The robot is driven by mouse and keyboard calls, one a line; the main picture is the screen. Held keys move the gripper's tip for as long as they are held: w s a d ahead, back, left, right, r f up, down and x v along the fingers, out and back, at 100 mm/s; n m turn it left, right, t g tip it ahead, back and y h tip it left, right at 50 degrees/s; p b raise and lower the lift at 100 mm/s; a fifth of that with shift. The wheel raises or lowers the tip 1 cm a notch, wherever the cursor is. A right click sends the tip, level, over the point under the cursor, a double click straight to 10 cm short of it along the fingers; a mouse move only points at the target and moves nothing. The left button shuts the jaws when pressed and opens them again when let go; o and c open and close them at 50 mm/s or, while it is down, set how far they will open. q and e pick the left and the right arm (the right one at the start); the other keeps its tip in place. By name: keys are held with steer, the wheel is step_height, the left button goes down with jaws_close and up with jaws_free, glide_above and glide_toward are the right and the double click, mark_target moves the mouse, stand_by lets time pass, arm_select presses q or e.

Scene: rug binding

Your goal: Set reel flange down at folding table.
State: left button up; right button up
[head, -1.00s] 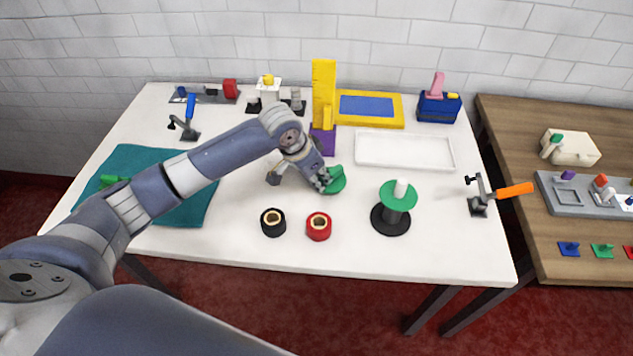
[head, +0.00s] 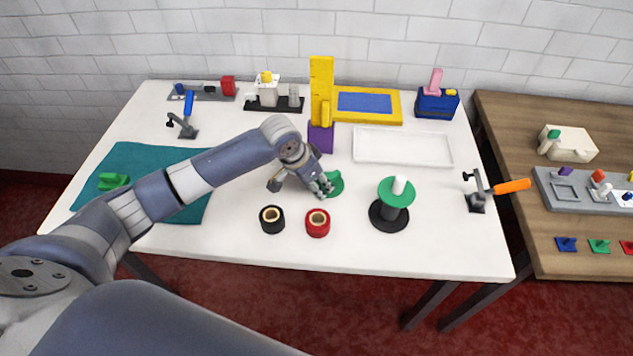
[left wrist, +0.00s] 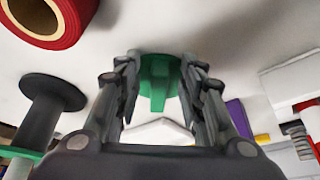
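The green reel flange (head: 336,184) lies on the white folding table (head: 350,255), near its middle, partly hidden by my left gripper (head: 322,188). In the left wrist view the flange (left wrist: 158,72) shows its disc and upright grip between my left fingertips (left wrist: 160,88). The fingers are spread, with a gap on each side of the grip. A reel with a green top flange (head: 385,197), white post and black base stands to the right. My right gripper is not in view.
Black (head: 272,220) and red (head: 317,223) rolls stand in front of the flange. A yellow upright on a purple block (head: 321,138) and a white tray (head: 402,148) are behind. A teal mat (head: 140,155) lies left, an orange-handled clamp (head: 478,200) right. Table is clear between flange and reel.

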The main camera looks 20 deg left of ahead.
arm_select(q)
steer(key=v, duration=1.2)
steer(key=shift+b, duration=0.35)
steer(key=shift+r, duration=0.1)
